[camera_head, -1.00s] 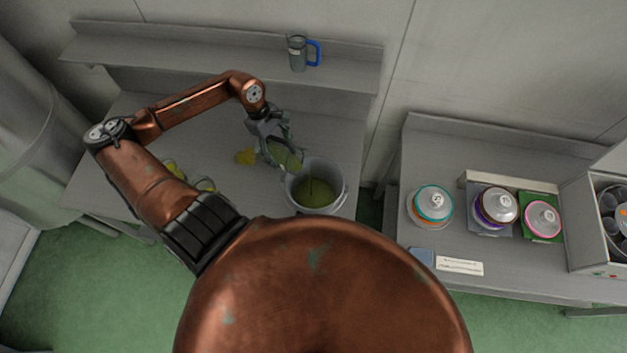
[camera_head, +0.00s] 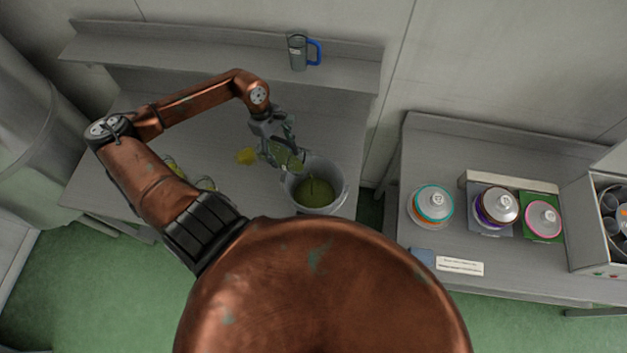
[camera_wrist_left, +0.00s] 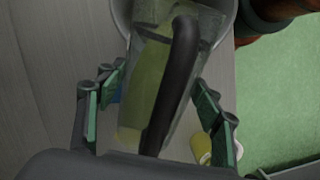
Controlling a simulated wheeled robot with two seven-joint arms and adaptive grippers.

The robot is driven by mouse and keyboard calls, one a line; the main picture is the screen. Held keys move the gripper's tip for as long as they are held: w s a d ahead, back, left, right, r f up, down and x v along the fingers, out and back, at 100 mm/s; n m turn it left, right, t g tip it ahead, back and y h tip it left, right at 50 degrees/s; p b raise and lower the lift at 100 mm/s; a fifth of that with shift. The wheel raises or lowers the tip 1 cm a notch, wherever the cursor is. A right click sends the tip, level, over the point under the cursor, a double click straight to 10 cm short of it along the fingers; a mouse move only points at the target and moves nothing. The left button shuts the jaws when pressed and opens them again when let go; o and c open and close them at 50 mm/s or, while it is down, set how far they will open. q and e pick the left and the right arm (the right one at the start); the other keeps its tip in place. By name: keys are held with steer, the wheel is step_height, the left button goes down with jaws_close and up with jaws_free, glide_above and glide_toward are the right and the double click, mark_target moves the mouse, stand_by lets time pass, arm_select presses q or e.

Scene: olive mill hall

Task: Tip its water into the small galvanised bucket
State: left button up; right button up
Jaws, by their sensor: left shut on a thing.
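My left gripper (camera_head: 272,140) is shut on a clear jug (camera_head: 287,159) with a black handle. In the left wrist view the handle (camera_wrist_left: 178,75) runs between the fingers (camera_wrist_left: 155,108), and yellow-green liquid shows through the jug's wall. The jug is tilted, with its mouth over the small galvanised bucket (camera_head: 344,197). The bucket stands upright on the bench and holds greenish liquid. A thin dark line shows inside it; I cannot tell whether this is a falling stream. The bucket's rim also shows in the left wrist view (camera_wrist_left: 122,17). My right gripper is out of view.
Yellowish glasses (camera_head: 205,184) stand partly behind my arm. A tumbler with a blue handle (camera_head: 298,53) stands on the shelf. The right bench (camera_head: 440,150) carries several lidded containers and an open box.

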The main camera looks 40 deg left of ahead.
arm_select(q)
steer(key=shift+d, duration=0.2)
stand_by(0.6)
steer(key=shift+d+y+b, duration=0.35)
steer(key=shift+y+b, duration=0.05)
steer(key=shift+b, duration=0.1)
stand_by(0.5)
steer(key=shift+d+y+b, duration=0.25)
steer(key=shift+y+b, duration=0.05)
steer(key=shift+b, duration=0.05)
stand_by(0.7)
steer(key=shift+w+d+y+b, duration=0.1)
steer(key=shift+d+y+b, duration=0.3)
steer(key=shift+b, duration=0.55)
stand_by(0.9)
